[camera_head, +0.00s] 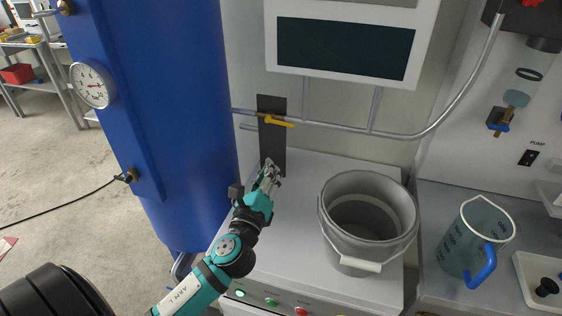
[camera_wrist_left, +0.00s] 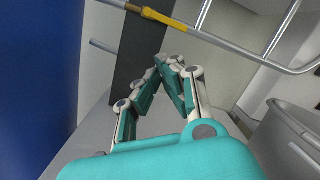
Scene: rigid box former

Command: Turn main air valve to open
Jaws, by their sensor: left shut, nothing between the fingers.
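The main air valve's yellow lever (camera_head: 279,121) sits on the grey pipe in front of a dark plate (camera_head: 272,148). The lever lies nearly along the pipe, pointing right. It also shows at the top of the left wrist view (camera_wrist_left: 163,19). My left gripper (camera_head: 270,168) is below the lever and apart from it, in front of the dark plate's lower part. In the left wrist view its fingertips (camera_wrist_left: 172,60) are together with nothing between them. My right gripper is in neither view.
A large blue tank (camera_head: 180,120) with a gauge (camera_head: 93,85) stands close on the left. A grey bucket (camera_head: 345,247) stands on the worktop (camera_head: 290,235) to the right. A screen (camera_head: 345,48) hangs above the pipe. A measuring jug (camera_head: 458,245) stands further right.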

